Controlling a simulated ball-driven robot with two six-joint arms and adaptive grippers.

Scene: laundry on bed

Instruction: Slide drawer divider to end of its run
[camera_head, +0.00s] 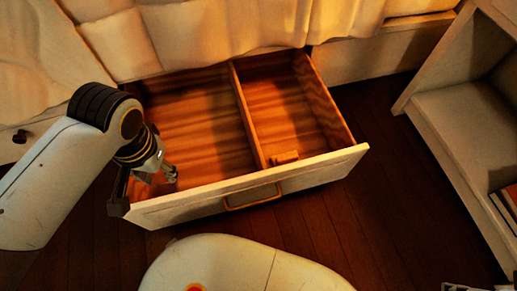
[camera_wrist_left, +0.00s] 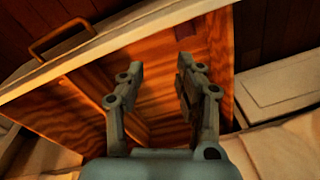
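The open wooden drawer (camera_head: 245,190) sticks out from under the bed in the head view. Its divider (camera_head: 246,115) is a thin wooden panel running from back to front, right of the middle, with a wider compartment on its left. My left gripper (camera_head: 172,177) is over the front left of that wider compartment, apart from the divider. In the left wrist view the left gripper (camera_wrist_left: 158,75) has its two fingers spread with nothing between them, and the drawer front (camera_wrist_left: 90,55) shows beyond. My right gripper is not in view.
A small wooden block (camera_head: 285,158) sits in the right compartment near the front. The drawer front has a handle (camera_head: 252,197). Bed covers (camera_head: 220,30) hang over the drawer's back. A pale shelf unit (camera_head: 455,130) stands right, with dark floor (camera_head: 380,190) between.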

